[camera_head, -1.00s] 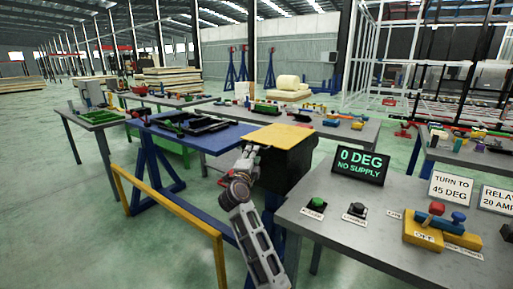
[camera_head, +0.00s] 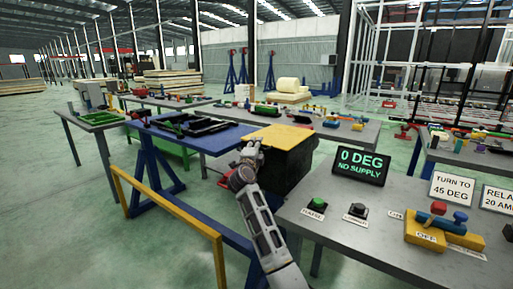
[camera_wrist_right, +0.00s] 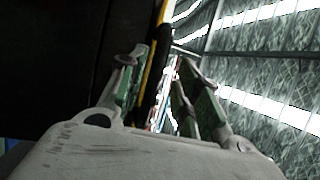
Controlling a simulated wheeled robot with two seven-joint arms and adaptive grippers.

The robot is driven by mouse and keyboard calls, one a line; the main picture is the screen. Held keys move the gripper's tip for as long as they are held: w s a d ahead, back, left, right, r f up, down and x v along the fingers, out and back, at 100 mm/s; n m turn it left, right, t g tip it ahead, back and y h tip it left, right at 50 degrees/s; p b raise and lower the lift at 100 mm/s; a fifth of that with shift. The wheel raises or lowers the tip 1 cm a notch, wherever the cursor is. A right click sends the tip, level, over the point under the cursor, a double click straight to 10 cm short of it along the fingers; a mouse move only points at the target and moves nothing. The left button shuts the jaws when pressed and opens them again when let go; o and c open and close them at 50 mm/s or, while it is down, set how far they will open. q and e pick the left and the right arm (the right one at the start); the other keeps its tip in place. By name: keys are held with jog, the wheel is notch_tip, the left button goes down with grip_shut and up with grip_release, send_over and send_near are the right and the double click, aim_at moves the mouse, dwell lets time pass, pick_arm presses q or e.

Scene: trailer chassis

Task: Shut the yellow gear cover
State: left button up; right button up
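The yellow gear cover (camera_head: 278,136) is a flat panel on top of a black box (camera_head: 288,168) at the right end of the blue stand, and it looks roughly level. My right gripper (camera_head: 251,150) is at the cover's near left edge. In the right wrist view, its green-padded fingers (camera_wrist_right: 160,95) are apart. A thin yellow edge (camera_wrist_right: 154,70) with a dark side runs between them, and I cannot tell whether they touch it. The dark surface (camera_wrist_right: 50,60) fills the left of that view. My left gripper is not in view.
A grey table (camera_head: 350,240) at the right front carries a "0 DEG NO SUPPLY" display (camera_head: 361,165), buttons and a yellow switch block (camera_head: 430,233). A yellow rail (camera_head: 165,210) stands low at the left. Black parts (camera_head: 190,125) lie on the blue stand. Green floor is open at the left.

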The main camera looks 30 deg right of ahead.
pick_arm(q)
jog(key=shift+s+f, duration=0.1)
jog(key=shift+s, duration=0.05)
pick_arm(e)
jog(key=c, duration=0.7)
grip_shut()
jog(key=shift+f, duration=0.45)
jog(key=shift+f+t, duration=0.3)
jog(key=shift+f, duration=0.3)
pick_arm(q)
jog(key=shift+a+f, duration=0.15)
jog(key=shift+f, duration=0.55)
pick_arm(e)
jog(key=shift+w+a+f, duration=0.1)
jog(key=shift+f, duration=0.1)
jog(key=o, duration=0.6)
grip_release()
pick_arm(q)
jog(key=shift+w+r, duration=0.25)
pick_arm(e)
jog(key=shift+o, duration=0.5)
